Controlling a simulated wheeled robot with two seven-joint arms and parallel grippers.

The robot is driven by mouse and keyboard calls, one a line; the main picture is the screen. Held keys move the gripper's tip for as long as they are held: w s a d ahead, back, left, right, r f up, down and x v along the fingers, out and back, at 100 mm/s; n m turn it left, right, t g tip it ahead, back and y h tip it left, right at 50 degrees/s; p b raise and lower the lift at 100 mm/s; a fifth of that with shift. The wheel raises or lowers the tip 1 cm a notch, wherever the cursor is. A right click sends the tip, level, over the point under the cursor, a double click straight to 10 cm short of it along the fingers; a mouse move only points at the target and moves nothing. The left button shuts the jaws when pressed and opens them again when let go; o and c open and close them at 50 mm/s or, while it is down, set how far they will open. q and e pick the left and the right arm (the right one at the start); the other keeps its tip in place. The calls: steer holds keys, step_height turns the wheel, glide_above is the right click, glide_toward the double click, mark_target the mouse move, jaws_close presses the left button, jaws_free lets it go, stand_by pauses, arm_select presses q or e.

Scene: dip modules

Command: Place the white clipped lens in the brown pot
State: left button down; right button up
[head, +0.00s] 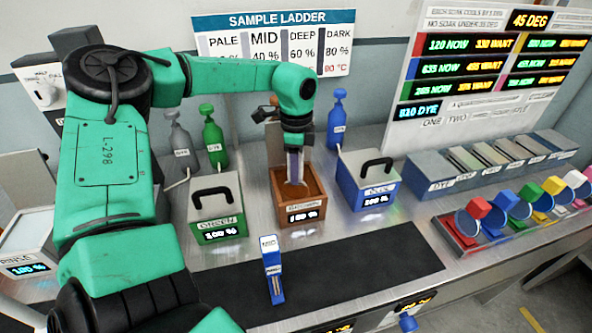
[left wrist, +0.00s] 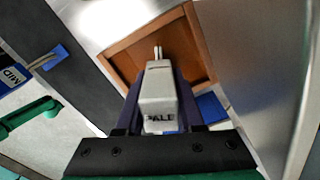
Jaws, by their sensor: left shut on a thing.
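The brown pot (head: 284,222) stands open at the back middle of the bench, and its brown wall also shows in the left wrist view (left wrist: 203,47). My left gripper (head: 294,172) points down over the pot's opening. In the left wrist view it is shut on a white block labelled PALE (left wrist: 158,95), which has a pronged clip at its far end. The clip end lies over the pot's inside. I cannot tell whether it touches the pot's floor. My right gripper is not in view.
A green lidded pot (head: 217,207) and a blue lidded pot (head: 368,183) stand on either side. A blue piece labelled MID (head: 273,270) is on the black mat (head: 350,275). Bottles stand behind. Coloured holders (head: 480,225) line the right.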

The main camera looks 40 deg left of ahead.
arm_select(q)
steer(key=shift+w+f, duration=0.15)
steer(key=shift+f, duration=0.65)
steer(key=shift+f+b, duration=0.2)
steer(key=shift+b, duration=0.2)
steer(key=c, duration=0.5)
jaws_free()
steer(key=shift+r, duration=0.1)
steer(key=shift+r+p, duration=0.4)
steer(key=shift+r, duration=0.05)
step_height(320, 180, up, 12)
steer(key=shift+f+b, duration=0.25)
steer(key=shift+b, duration=0.65)
steer(key=shift+d+f, duration=0.1)
